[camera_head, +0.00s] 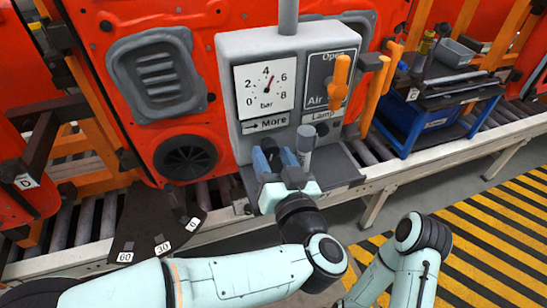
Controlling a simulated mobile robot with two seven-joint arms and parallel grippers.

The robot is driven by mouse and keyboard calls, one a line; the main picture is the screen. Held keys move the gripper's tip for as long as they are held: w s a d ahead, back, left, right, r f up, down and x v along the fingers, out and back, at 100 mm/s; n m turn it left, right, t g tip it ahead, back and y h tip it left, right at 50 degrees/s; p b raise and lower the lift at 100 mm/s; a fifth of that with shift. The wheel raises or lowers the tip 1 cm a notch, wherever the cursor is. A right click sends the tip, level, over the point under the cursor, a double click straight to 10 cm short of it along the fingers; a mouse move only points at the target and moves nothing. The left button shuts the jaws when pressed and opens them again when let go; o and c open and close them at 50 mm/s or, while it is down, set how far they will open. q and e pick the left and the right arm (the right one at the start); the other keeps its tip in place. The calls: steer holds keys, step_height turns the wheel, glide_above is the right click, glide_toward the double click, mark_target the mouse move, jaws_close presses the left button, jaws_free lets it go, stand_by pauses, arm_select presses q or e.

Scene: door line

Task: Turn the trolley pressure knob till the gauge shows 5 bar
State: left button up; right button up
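The trolley's grey panel (230,60) carries a white gauge (253,99) marked 0 to 8 bar. Its needle points up and slightly right, between 4 and 6, at about 5. Under it is a "More" label (265,124) with an arrow to the right. My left gripper (275,156) is below this label, its blue fingers on either side of a dark knob (271,147). The fingers look closed on the knob, which they largely hide. My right arm shows at the lower right, but its gripper is out of view.
A grey upright cylinder (306,139) stands just right of my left gripper. An orange air lever (339,82) and a lamp label (325,115) are on the panel's right side. A blue crate trolley (432,112) stands further right. Yellow-black floor stripes (490,235) lie at right.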

arm_select(q)
steer(key=b+v, duration=0.3)
steer(key=v, duration=1)
steer(key=shift+s+r, duration=0.15)
steer(key=shift+s, duration=0.05)
arm_select(e)
steer(key=shift+g, duration=0.3)
steer(key=shift+s+f, duration=1.75)
steer(key=shift+f, duration=0.2)
